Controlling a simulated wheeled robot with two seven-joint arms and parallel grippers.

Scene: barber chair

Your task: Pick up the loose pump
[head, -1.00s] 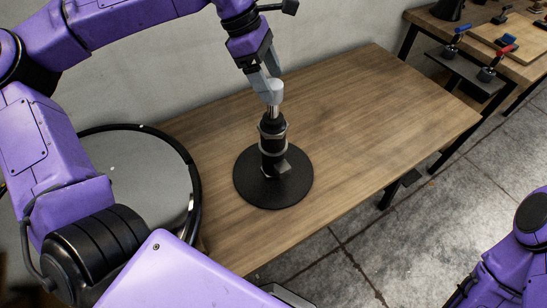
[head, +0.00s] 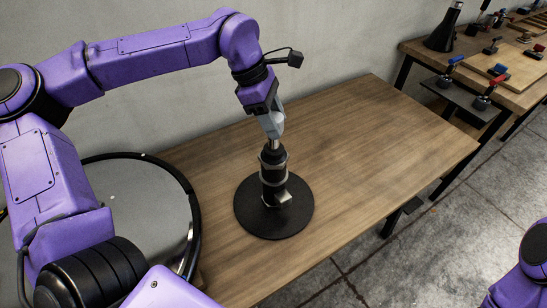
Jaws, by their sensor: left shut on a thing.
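The pump (head: 273,178) is a black upright cylinder with a light collar, a silver rod at its top and a small grey pedal low on its side. It stands at the middle of a round black base plate (head: 250,216) on the wooden table. I cannot see any gap between pump and plate. My left gripper (head: 272,129) points down from above, its grey fingers shut on the top end of the pump, mostly hiding that end. Of my right arm only a purple part shows at the lower right; its gripper is out of view.
The wooden table (head: 390,140) is clear to the right of the plate. A round, dark-rimmed grey-topped thing (head: 135,215) lies left of it. At the upper right, another table (head: 520,72) holds tools and a black bottle (head: 443,30). A grey wall stands behind.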

